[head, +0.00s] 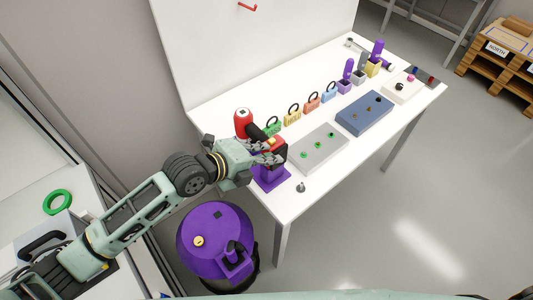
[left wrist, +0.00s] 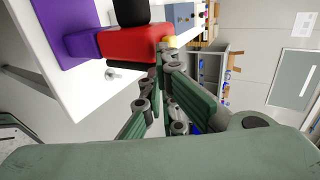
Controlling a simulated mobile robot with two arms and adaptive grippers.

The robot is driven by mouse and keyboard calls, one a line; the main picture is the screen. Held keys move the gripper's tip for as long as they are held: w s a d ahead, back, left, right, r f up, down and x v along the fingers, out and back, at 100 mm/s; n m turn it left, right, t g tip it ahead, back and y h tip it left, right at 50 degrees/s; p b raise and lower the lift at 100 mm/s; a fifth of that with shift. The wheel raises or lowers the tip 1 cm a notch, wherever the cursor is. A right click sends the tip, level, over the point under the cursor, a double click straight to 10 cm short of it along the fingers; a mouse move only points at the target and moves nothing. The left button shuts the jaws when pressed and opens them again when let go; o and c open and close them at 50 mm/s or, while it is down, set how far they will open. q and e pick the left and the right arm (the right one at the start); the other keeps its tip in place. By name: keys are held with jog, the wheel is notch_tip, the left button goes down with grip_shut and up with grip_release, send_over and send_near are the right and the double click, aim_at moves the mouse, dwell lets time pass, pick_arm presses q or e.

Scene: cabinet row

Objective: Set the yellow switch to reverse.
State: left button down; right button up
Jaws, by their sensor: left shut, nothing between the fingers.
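A red and black power drill (head: 278,148) lies in a purple stand (head: 271,182) at the near left corner of the white table. A small yellow switch (head: 271,141) shows on the drill's red body. In the left wrist view, the red body (left wrist: 130,46) is close ahead, with a yellow part (left wrist: 169,42) at its right end. My left gripper (head: 272,158) is shut and empty, right beside the drill; its fingers (left wrist: 160,66) end close to the yellow part. I cannot tell whether they touch it. Which way the switch is set is too small to tell. My right gripper is not in view.
Behind the drill stand several coloured padlocks (head: 292,116) in a row. Panels in grey (head: 318,148) and blue (head: 364,114) lie to the right. A small metal knob (head: 300,187) is near the front edge. A purple drum (head: 215,242) stands on the floor below.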

pick_arm(q)
jog(key=shift+w+d+b, duration=0.45)
jog(key=shift+w+d, duration=0.35)
jog(key=shift+d, duration=0.3)
jog(key=shift+s+a, duration=0.1)
jog(key=v, duration=0.7)
jog(key=shift+s+a+r, duration=0.2)
jog(key=shift+a+r, duration=0.05)
jog(key=shift+s, duration=0.1)
